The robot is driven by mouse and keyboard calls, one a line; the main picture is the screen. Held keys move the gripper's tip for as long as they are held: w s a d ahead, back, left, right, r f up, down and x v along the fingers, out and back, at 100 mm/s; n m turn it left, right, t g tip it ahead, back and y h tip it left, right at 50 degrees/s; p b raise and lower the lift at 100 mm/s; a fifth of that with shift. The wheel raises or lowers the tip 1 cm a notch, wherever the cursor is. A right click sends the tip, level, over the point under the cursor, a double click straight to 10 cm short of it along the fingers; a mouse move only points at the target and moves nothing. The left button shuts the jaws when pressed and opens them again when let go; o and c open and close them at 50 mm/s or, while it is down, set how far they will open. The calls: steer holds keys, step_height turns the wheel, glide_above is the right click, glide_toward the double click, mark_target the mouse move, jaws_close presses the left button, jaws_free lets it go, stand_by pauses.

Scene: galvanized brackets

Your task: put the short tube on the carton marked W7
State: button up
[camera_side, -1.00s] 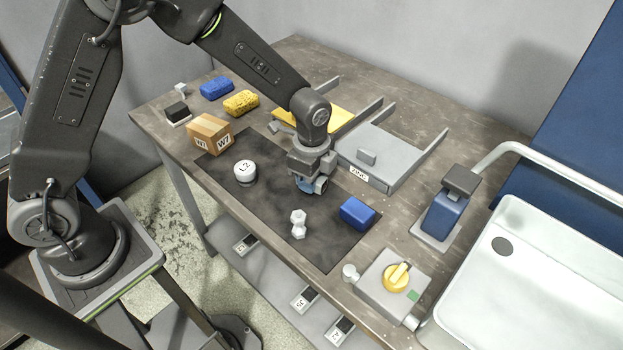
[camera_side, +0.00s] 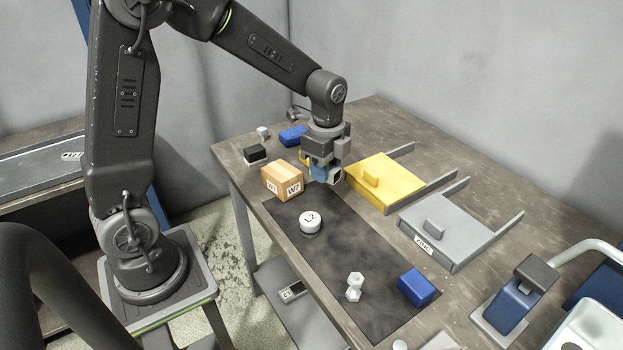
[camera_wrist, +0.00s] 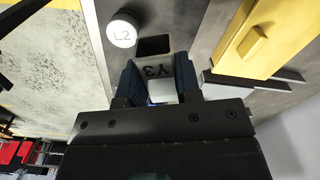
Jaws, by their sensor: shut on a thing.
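My gripper (camera_side: 324,174) is shut on a short tube (camera_side: 335,177), held above the far end of the dark mat. The wrist view shows the tube (camera_wrist: 158,70) as a grey square piece marked Y3 with a dark open end, between the blue fingers of my gripper (camera_wrist: 159,80). The carton marked W7 (camera_side: 283,174) is a brown box with white labels, standing to the left of my gripper and a little nearer the side camera. Tube and carton look apart. The carton does not clearly show in the wrist view.
A white round piece marked L2 (camera_side: 310,218), a pale bolt-like piece (camera_side: 354,290) and a blue block (camera_side: 416,288) are on the mat (camera_side: 345,240). A yellow block (camera_side: 379,186) and a grey block (camera_side: 430,236) stand right. A blue sponge (camera_side: 291,135) lies behind the carton.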

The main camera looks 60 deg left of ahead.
steer(key=s+a+r+n, duration=0.3)
steer(key=s+a+n, duration=0.35)
steer(key=a, duration=0.35)
steer(key=s+a+r+n, duration=0.2)
steer(key=s+a+n, duration=0.45)
steer(key=a, duration=0.45)
steer(key=n, duration=0.1)
glide_above(281, 171)
step_height(281, 171, down, 7)
steer(key=shift+w+r, duration=0.1)
steer(key=shift+r, duration=0.1)
steer(key=shift+f, duration=1.95)
steer(key=o, duration=0.9)
steer(key=shift+f, duration=0.1)
steer(key=shift+o, duration=0.2)
